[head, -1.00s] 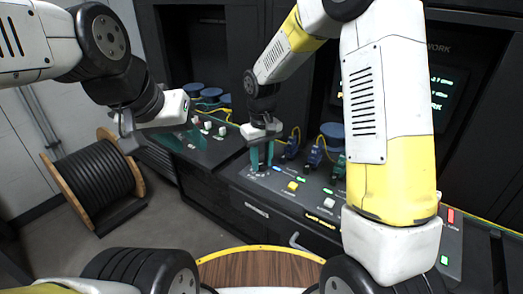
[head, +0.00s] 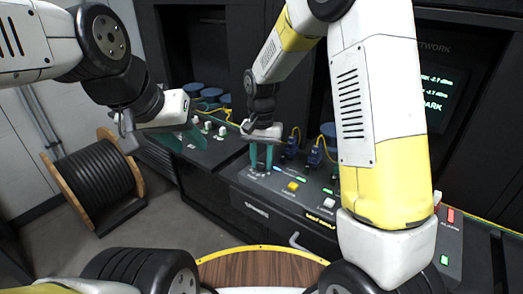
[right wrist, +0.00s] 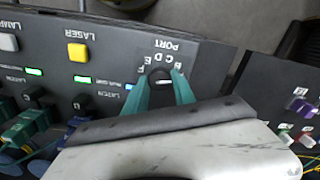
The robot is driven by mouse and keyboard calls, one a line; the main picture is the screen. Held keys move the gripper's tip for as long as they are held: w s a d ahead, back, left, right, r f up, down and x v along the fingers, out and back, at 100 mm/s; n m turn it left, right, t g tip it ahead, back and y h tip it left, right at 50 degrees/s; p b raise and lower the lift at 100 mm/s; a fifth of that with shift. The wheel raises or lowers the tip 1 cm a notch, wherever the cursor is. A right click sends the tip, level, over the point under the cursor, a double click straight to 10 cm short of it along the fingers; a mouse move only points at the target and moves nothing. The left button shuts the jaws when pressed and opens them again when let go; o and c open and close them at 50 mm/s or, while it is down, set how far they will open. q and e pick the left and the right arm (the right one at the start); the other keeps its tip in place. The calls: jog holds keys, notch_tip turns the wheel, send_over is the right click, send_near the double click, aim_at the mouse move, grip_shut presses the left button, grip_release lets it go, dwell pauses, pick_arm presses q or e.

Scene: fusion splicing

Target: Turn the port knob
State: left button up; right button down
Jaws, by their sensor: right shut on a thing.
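The port knob (right wrist: 160,75) is a small dark round knob on the black panel. In the right wrist view the upside-down word PORT and a row of letters lie just beyond it. My right gripper (right wrist: 162,84) is shut on the knob, with one teal finger on each side. In the head view my right gripper (head: 261,166) reaches down to the panel and hides the knob. My left gripper (head: 188,138) hangs over the panel further left, apart from the knob. Its finger gap is not clear.
A yellow LASER button (right wrist: 77,52) and lit green labels are close to the knob. Blue connectors with yellow cables (head: 316,155) stand to the right. A screen (head: 435,90) is behind my right arm. A black cable reel (head: 95,185) stands on the floor at left.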

aim_at(262, 163)
dwell(0.3)
jog(key=c, duration=1)
grip_release()
jog(key=shift+c, duration=0.2)
notch_tip(262, 163, up, 7)
jog(key=shift+r, duration=0.45)
